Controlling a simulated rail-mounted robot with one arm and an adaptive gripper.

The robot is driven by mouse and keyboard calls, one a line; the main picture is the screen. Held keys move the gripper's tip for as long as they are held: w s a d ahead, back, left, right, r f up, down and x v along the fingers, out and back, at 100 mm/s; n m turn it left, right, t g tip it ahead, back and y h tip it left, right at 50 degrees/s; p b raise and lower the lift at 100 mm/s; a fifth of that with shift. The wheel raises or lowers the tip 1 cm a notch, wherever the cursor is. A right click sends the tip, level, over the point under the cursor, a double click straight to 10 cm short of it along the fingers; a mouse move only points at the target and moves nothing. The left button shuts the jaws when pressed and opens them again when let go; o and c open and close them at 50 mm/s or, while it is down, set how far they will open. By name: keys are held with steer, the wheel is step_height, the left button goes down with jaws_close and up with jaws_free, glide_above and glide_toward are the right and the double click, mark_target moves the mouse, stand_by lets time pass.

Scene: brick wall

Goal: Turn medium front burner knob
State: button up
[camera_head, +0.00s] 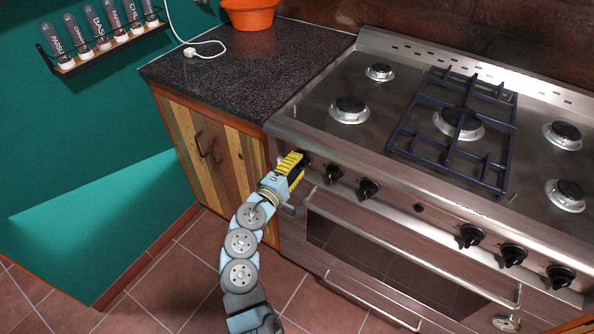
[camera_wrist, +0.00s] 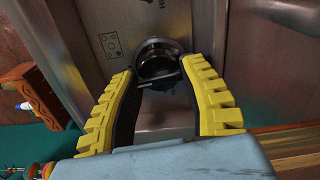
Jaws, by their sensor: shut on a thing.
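The stove's front panel (camera_head: 420,208) carries a row of black knobs. My gripper (camera_head: 302,160), with yellow ridged fingers, is at the left end of this row and covers the leftmost knob in the head view. In the wrist view my gripper (camera_wrist: 158,77) has its two fingers on either side of a dark round knob (camera_wrist: 160,58) and is shut on it. A small burner diagram (camera_wrist: 110,45) is printed beside this knob. The front left burner (camera_head: 349,109) is on the cooktop above. I cannot tell the knob's turn angle.
The neighbouring knobs (camera_head: 333,173) and (camera_head: 368,188) sit close to the right of my gripper. The oven door handle (camera_head: 415,252) runs below the panel. A wooden cabinet (camera_head: 222,155) with a dark counter (camera_head: 245,75) stands to the left. An orange bowl (camera_head: 250,14) sits at the back.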

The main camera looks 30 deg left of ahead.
steer(key=shift+f+m+b, duration=0.2)
steer(key=shift+m+b, duration=0.2)
steer(key=shift+m, duration=0.2)
steer(key=o, duration=1.2)
steer(key=shift+s+a+r, duration=0.1)
steer(key=shift+s+r, duration=0.1)
steer(key=shift+s, duration=3.8)
